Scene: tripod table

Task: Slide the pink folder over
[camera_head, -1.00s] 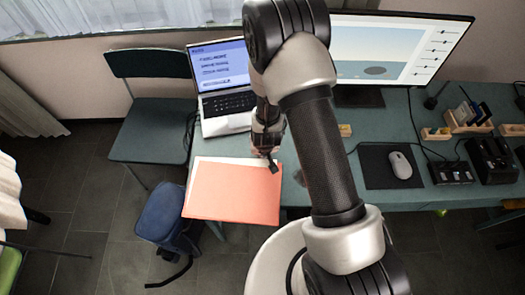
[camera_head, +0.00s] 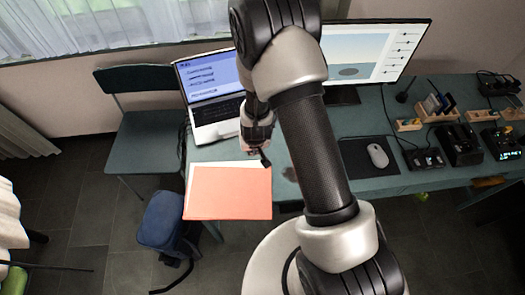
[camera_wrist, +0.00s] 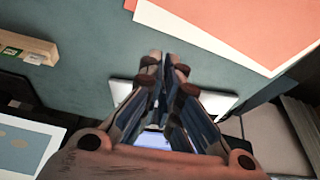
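The pink folder (camera_head: 228,194) lies flat at the near left end of the green table (camera_head: 218,151). A white sheet (camera_head: 258,165) shows along its far side. Its near part covers the table's front edge. My gripper (camera_head: 264,158) points down beside the folder's far right corner. In the wrist view my gripper (camera_wrist: 162,58) has its fingertips together with nothing seen between them. The folder (camera_wrist: 250,25) fills the upper right of that view, with the white sheet (camera_wrist: 195,32) along its border. The fingertips appear apart from both.
An open laptop (camera_head: 215,112) stands behind the folder. A monitor (camera_head: 365,50), a mouse (camera_head: 377,156) on a dark pad (camera_head: 352,166) and small desk items lie to the right. A chair (camera_head: 145,140) and a blue stool (camera_head: 162,218) stand left of the table.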

